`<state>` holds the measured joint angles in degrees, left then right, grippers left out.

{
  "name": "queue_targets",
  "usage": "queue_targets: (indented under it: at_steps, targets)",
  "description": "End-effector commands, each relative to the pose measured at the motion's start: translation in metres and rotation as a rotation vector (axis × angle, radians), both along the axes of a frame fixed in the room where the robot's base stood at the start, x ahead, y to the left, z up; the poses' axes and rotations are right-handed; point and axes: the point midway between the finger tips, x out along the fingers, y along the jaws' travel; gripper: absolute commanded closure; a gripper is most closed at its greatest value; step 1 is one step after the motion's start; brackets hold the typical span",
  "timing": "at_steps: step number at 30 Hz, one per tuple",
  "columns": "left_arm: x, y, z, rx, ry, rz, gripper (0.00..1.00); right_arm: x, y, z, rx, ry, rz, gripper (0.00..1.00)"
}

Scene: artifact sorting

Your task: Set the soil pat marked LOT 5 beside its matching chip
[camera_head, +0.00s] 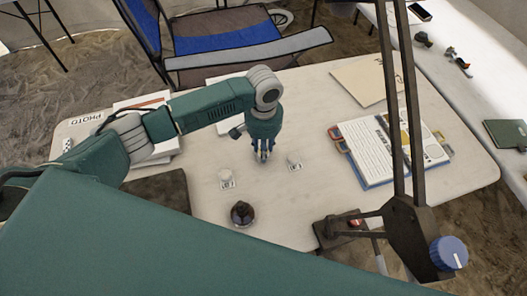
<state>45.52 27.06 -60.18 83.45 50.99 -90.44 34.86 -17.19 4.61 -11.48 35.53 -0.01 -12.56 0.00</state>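My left gripper (263,154) points down over the middle of the white table. The markings are too small to read, so I cannot tell which is LOT 5. My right gripper is not in view.
A dark round bottle (242,214) stands near the table's front. An open binder (385,145) lies to the right, near a dark lamp-like arm (397,110). A tan folder (368,80) lies behind it. A dark mat (160,192) lies left. The table between gripper and binder is mostly clear.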

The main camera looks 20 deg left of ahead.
Motion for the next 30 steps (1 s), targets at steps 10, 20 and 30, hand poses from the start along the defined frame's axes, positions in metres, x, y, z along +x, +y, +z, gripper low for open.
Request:
queue_targets:
  at_steps: [10,20,30]
  targets:
    - [0.002,-0.001,0.093,-0.003,-0.006,-0.002,0.94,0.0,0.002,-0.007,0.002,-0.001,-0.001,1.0]
    - [0.001,0.0,0.164,-0.001,-0.003,0.0,0.94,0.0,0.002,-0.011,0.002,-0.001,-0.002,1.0]
    - [-0.003,0.001,0.183,-0.003,-0.006,0.007,0.94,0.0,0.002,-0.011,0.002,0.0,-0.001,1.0]
